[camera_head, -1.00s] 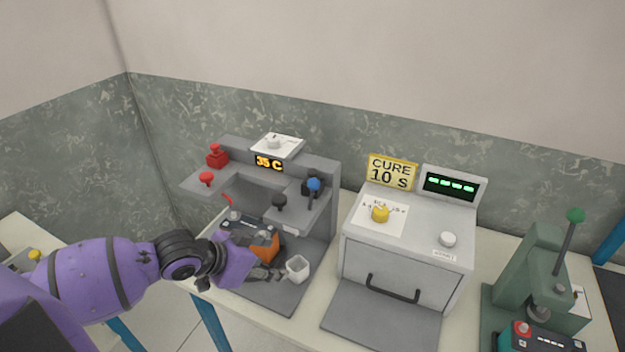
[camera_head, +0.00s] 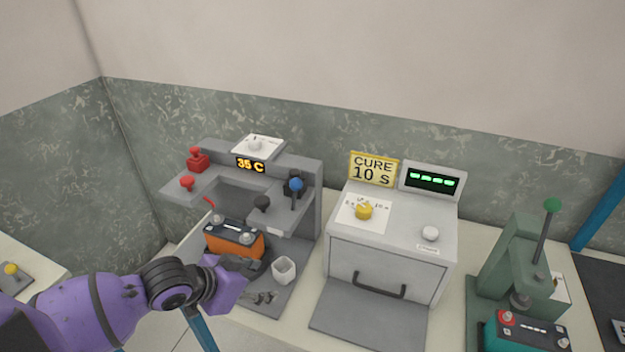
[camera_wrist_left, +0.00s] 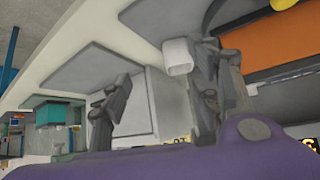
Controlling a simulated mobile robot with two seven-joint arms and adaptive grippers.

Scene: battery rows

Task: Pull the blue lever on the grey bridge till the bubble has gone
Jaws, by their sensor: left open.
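The blue lever (camera_head: 295,185) has a blue ball knob on a dark stem and stands at the right side of the grey bridge (camera_head: 313,200). An orange battery with a dark top (camera_head: 236,243) sits under the bridge. My left gripper (camera_head: 266,297) is open and empty, low in front of the bridge and well below the lever. In the left wrist view its fingers (camera_wrist_left: 155,100) are spread, with the orange battery (camera_wrist_left: 285,50) at the upper right. No bubble can be made out. My right gripper is not in view.
A white cup (camera_head: 284,270) stands beside my left gripper. Red knobs (camera_head: 187,183) and a 35 C display (camera_head: 251,165) are on the bridge. A grey cure oven (camera_head: 390,250) is to the right, then a green press (camera_head: 520,270) with a teal battery (camera_head: 525,332).

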